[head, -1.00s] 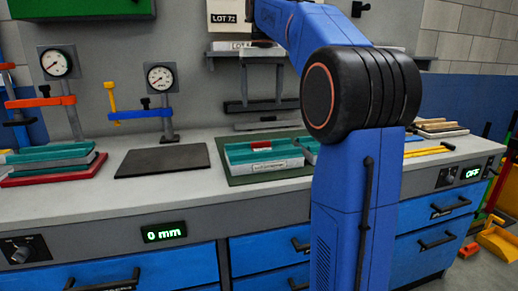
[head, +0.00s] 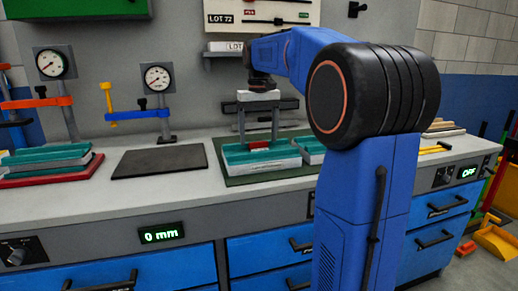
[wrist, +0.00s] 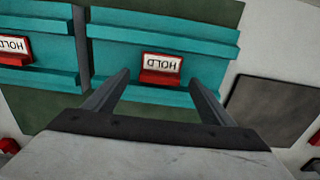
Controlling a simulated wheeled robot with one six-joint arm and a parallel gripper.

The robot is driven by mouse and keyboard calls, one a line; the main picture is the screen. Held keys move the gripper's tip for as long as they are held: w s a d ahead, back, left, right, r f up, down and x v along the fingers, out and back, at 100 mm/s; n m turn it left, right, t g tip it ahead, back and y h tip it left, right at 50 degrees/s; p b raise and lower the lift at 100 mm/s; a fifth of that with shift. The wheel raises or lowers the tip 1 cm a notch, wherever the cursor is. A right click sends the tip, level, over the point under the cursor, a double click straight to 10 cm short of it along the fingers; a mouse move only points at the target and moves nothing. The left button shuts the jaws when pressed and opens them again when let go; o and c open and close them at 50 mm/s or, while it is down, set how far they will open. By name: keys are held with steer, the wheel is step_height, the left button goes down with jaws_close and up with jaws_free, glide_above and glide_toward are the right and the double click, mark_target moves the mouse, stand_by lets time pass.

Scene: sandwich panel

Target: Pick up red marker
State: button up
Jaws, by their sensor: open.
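A red marker with a white "HOLD" face (wrist: 161,68) sits on a teal-topped panel (wrist: 110,30) in the wrist view. In the head view the same red marker (head: 259,145) shows on the near teal panel (head: 240,154), at the bench's middle. My gripper (head: 258,142) points down over this panel, its fingers apart. In the wrist view my gripper (wrist: 160,82) has one finger toward each side of the marker, with gaps to both. I cannot tell whether the fingertips have come down level with it. Nothing is held.
A second "HOLD" marker (wrist: 15,50) sits on the neighbouring teal panel (wrist: 40,78) at left. A green mat (head: 236,181) lies under the panels. A dark flat plate (head: 160,161) and stacked panels on a red tray (head: 78,175) are left. Gauge stands (head: 158,77) rise behind.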

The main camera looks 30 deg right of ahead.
steer(key=shift+f, duration=0.75)
steer(key=shift+c, duration=0.4)
steer(key=c, duration=1.1)
steer(key=shift+r, duration=0.15)
